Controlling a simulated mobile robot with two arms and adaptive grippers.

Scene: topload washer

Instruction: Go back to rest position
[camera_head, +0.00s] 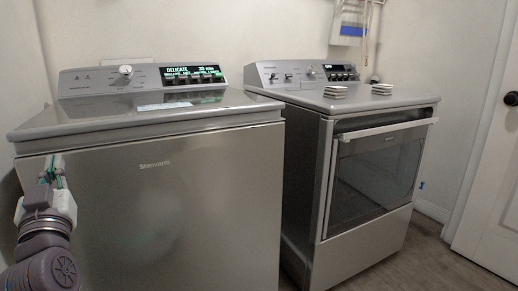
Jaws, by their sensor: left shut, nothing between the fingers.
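The topload washer (150,210) stands at the left, grey, with its lid (120,112) down. Its control panel (145,78) is lit and the display (192,74) reads DELICATE and 30 with a small unit after it. My left gripper (53,163) is at the lower left, in front of the washer's front face, pointing up, a little below the lid's front edge. It is shut and holds nothing. My right gripper is not in view.
A dryer (365,250) with a dark glass door (378,170) stands to the right of the washer, with small stacked items (335,91) on top. A white door (490,180) is at the far right. The wooden floor (420,262) in front of the dryer is clear.

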